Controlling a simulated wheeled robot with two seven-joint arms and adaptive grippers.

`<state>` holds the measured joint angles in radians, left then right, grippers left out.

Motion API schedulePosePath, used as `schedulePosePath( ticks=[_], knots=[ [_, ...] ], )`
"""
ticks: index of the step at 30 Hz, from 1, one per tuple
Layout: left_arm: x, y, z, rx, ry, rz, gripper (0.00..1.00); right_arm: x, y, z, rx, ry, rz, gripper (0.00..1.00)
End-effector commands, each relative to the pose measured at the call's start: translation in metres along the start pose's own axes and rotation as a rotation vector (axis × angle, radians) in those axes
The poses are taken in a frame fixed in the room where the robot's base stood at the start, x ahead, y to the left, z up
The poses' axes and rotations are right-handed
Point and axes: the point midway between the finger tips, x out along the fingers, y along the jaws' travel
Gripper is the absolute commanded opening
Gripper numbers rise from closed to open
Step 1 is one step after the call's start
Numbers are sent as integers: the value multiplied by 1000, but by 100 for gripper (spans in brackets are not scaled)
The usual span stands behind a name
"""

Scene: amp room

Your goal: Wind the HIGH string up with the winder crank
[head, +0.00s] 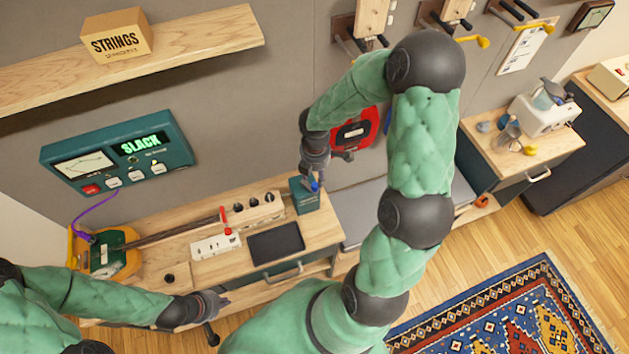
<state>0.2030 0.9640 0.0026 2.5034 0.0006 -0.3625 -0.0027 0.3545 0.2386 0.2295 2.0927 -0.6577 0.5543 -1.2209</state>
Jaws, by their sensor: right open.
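A guitar (105,254) with a yellow and green body lies on the wooden bench, its dark neck running right to a red piece (226,220). A teal wall panel (118,153) reads "SLACK" in green. My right gripper (326,165) is open, just above a dark teal holder (306,200) with a small blue item (314,186) at its top. I cannot tell whether they touch. My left gripper (213,302) is at the bench's front edge, its fingers too dark to read. A dark rod with a knob (212,337) hangs below it. I cannot identify the winder crank or HIGH string.
A white strip (215,245), a wooden block with black holes (257,207) and a black tray (276,243) lie on the bench. A shelf (190,45) carries a "STRINGS" box (115,37). A red device (355,134) is behind my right arm. A rug (510,315) covers the floor.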

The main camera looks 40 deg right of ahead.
Motion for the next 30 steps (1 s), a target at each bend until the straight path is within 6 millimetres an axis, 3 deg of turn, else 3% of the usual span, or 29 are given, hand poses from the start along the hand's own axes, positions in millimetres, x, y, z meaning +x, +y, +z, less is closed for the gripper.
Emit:
schedulePosePath(
  ticks=[3, 9, 22, 27, 30],
  knots=[
    [4, -1, 0, 0, 0, 0, 0, 22, 0, 0, 0, 0, -3, 47],
    [7, -2, 0, 0, 0, 0, 0, 45, 0, 0, 0, 0, -1, 47],
    [8, -3, -1, 0, 1, 0, 0, 52, 0, 0, 1, 0, 1, 47],
    [8, -3, -1, 0, 1, 0, 0, 52, 0, 0, 1, 0, 1, 0],
    [8, -3, -1, 0, 1, 0, 0, 52, 0, 0, 1, 0, 1, 0]
  ],
)
